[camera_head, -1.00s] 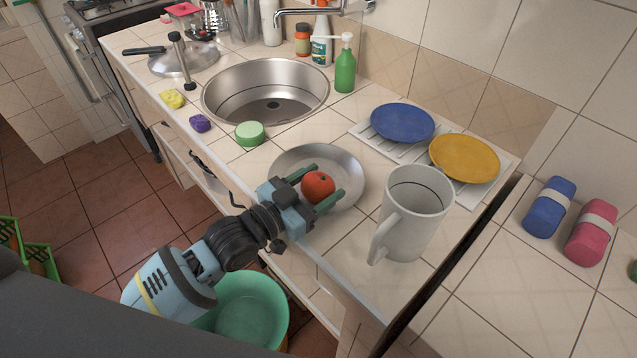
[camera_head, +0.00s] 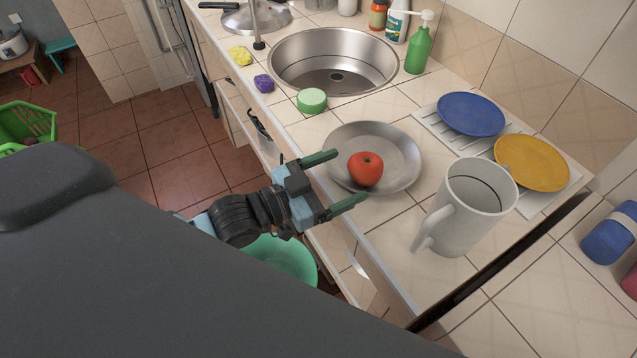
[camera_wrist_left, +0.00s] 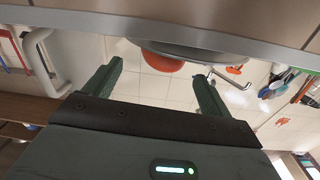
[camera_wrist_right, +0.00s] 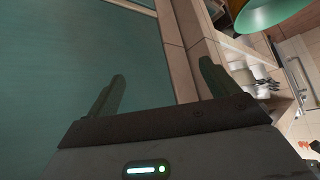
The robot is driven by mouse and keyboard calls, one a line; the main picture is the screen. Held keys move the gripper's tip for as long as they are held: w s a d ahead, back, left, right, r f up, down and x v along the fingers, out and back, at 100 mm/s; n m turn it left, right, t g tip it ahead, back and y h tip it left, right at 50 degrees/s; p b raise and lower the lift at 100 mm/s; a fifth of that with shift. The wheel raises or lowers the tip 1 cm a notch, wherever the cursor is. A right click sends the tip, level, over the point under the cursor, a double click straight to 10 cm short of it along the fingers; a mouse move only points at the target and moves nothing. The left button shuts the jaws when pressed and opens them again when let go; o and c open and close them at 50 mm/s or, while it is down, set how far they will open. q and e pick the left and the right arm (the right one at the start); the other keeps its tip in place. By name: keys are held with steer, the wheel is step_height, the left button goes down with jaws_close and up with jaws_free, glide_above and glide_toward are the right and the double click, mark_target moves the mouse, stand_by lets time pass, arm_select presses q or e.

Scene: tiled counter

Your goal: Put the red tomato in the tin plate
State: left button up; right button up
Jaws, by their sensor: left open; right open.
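The red tomato (camera_head: 365,169) lies in the tin plate (camera_head: 399,147), toward its near left side, in the head view. My left gripper (camera_head: 350,180) is open and empty, with its fingers pointing at the tomato from the counter's front edge, apart from it.
A white mug (camera_head: 470,205) stands right of the plate. A rack (camera_head: 443,129) behind holds a blue plate (camera_head: 470,113) and a yellow plate (camera_head: 531,162). The sink (camera_head: 335,60) lies beyond. A green basin (camera_head: 285,260) sits below the counter edge.

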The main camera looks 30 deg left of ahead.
arm_select(q)
steer(key=v, duration=0.4)
steer(key=shift+s+a, duration=0.1)
steer(key=shift+s, duration=0.1)
